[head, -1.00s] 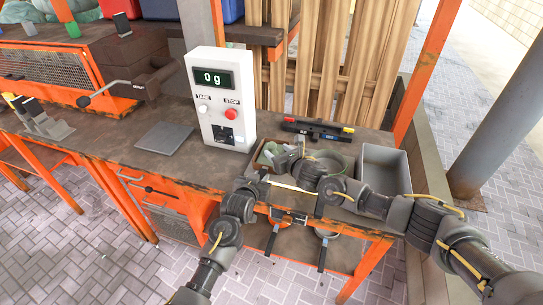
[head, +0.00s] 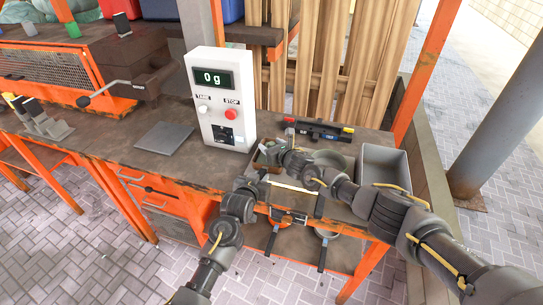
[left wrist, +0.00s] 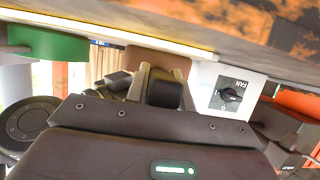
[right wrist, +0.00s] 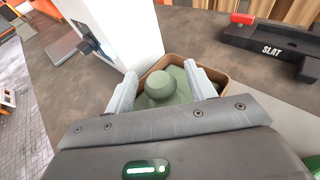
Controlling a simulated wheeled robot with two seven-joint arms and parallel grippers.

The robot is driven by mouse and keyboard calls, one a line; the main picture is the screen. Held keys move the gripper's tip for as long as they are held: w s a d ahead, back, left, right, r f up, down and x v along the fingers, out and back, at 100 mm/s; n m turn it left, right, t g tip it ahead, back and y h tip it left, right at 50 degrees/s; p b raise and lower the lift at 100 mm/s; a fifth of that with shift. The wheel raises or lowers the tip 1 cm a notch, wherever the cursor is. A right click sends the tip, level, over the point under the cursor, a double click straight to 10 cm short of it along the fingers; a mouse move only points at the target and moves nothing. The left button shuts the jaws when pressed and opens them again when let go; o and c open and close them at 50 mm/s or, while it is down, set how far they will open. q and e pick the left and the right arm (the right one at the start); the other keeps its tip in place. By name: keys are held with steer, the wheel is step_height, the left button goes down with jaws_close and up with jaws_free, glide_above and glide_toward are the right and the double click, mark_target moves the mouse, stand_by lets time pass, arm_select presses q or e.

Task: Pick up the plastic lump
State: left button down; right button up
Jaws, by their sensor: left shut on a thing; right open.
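The plastic lump (right wrist: 160,88) is dull green and rounded. It sits in a small brown box (right wrist: 222,77) in the right wrist view, on or among more green material. My right gripper (right wrist: 160,74) is open, with its fingers on either side of the lump; contact cannot be told. In the head view my right gripper (head: 268,151) covers most of the box and hides the lump. My left gripper (head: 257,179) is low at the bench's front edge, near the box. In the left wrist view it is shut on what looks like the brown box's wall (left wrist: 160,63).
A white scale display (head: 207,75) reading 0 g stands left of the box, with a grey plate (head: 164,137) farther left. A black slat tool (head: 318,131) lies behind. A round bowl (head: 332,158) and a grey bin (head: 385,160) stand to the right.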

mark_target(272, 143)
jaws_close()
stand_by(0.4)
step_height(272, 143, up, 10)
steer(key=shift+r, duration=0.1)
stand_by(0.6)
arm_select(q)
steer(key=c, duration=1.1)
jaws_free()
